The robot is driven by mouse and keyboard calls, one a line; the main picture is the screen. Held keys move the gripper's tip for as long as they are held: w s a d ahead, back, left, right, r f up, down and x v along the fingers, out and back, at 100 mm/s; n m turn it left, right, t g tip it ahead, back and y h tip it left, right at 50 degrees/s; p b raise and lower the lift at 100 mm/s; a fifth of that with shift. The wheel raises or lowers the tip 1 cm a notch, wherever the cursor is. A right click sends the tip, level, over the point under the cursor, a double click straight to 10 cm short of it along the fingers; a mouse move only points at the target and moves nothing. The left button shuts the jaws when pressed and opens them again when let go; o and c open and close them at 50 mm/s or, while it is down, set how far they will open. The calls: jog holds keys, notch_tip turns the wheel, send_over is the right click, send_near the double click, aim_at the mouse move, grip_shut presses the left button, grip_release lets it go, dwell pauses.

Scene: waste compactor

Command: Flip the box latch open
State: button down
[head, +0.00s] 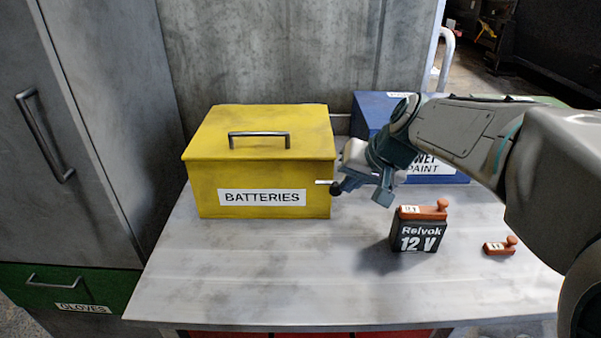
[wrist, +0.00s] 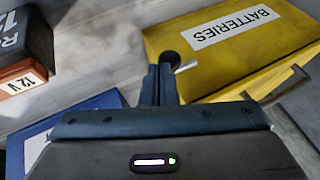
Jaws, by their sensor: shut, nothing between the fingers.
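The yellow box (head: 255,178) labelled BATTERIES stands on the metal table with its lid down. Its latch, a dark round knob (head: 336,189) with a pale pin (head: 323,182), sits at the box's right front corner. The wrist view also shows the knob (wrist: 169,58) and the pin (wrist: 187,66), just beyond my fingertips. My gripper (head: 352,181) is to the right of the box, fingers pointing at the latch. Its fingers (wrist: 160,70) are shut and empty. They are very close to the knob; I cannot tell whether they touch it.
A black Relvok 12 V battery (head: 418,232) with an orange top stands right of the box. A small orange piece (head: 500,246) lies farther right. A blue paint box (head: 372,106) stands behind my arm. The table's front left (head: 230,275) is clear.

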jog(key=shift+d, duration=0.1)
dwell(0.6)
jog(key=s+d+r+p, duration=0.2)
jog(key=s+d+r, duration=0.3)
jog(key=d+r, duration=0.2)
jog(key=shift+d+r, duration=0.2)
jog(key=shift+d, duration=0.7)
jog(key=s+a+f+g+h+p, duration=0.1)
jog(key=s+f+h+p, duration=0.1)
jog(key=s, duration=0.4)
jog(key=s+a+f+g+h+p, duration=0.1)
jog(key=s+a+f+h+p, duration=0.1)
jog(key=s+f+p, duration=0.2)
jog(key=s+p, duration=0.2)
jog(key=s, duration=0.1)
jog(key=shift+a+f+n+g, duration=0.15)
jog(key=shift+a+n+g, duration=0.15)
jog(key=shift+n, duration=0.1)
jog(key=shift+w, duration=0.1)
